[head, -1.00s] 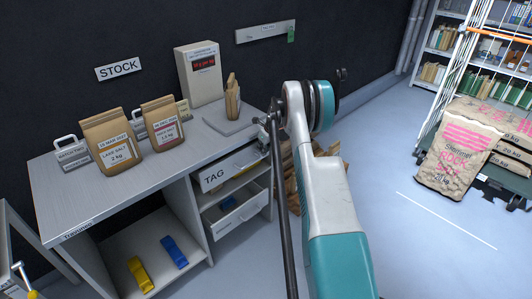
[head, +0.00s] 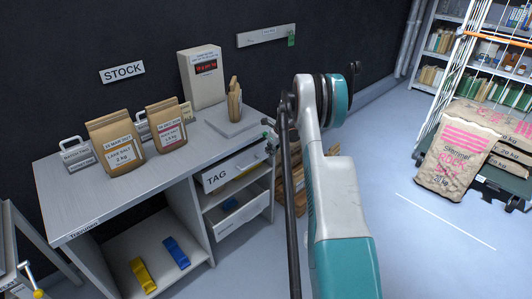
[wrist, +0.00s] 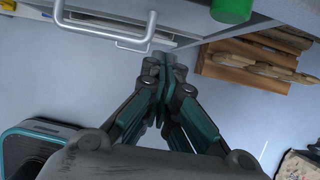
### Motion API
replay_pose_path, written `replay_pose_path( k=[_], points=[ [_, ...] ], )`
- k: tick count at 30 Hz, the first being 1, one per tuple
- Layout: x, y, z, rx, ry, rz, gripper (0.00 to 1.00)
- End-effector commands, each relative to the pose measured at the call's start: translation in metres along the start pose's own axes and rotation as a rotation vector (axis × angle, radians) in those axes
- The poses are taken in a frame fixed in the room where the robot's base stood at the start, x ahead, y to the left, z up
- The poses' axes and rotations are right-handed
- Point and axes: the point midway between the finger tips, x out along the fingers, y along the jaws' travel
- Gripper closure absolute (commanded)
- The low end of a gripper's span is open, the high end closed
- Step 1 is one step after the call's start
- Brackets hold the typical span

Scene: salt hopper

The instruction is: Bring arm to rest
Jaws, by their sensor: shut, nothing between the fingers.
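My gripper (wrist: 164,76) shows in the wrist view with its dark and teal fingers together and nothing between them. It points toward the front of the workbench, near a light bar handle (wrist: 105,38). I cannot tell whether it touches anything there.
The grey bench (head: 75,200) carries salt bags (head: 116,145) and a display box (head: 203,75). Its TAG drawer (head: 222,175) and a lower open drawer (head: 243,215) face my arm. A rock salt sack (head: 455,155) is at right; floor between is clear.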

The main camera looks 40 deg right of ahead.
Motion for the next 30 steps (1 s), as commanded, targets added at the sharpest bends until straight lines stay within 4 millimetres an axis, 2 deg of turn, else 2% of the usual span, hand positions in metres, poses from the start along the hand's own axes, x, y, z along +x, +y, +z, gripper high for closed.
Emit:
replay_pose_path(
  k=[1,3,9,15,23,26,29,30],
  points=[
    [-0.017,-0.001,0.001,0.001,0.001,-0.001,1.00],
    [-0.031,-0.001,0.001,0.001,0.001,0.000,1.00],
    [-0.062,-0.001,0.000,0.001,0.002,0.000,1.00],
    [-0.073,-0.001,-0.001,0.001,0.002,0.000,1.00],
    [-0.075,0.001,0.000,-0.005,0.001,0.000,1.00],
    [-0.084,0.012,0.009,-0.056,-0.006,-0.001,1.00],
    [-0.106,0.037,0.028,-0.178,-0.023,-0.003,1.00],
    [-0.117,0.052,0.038,-0.244,-0.033,-0.006,1.00]
  ],
)
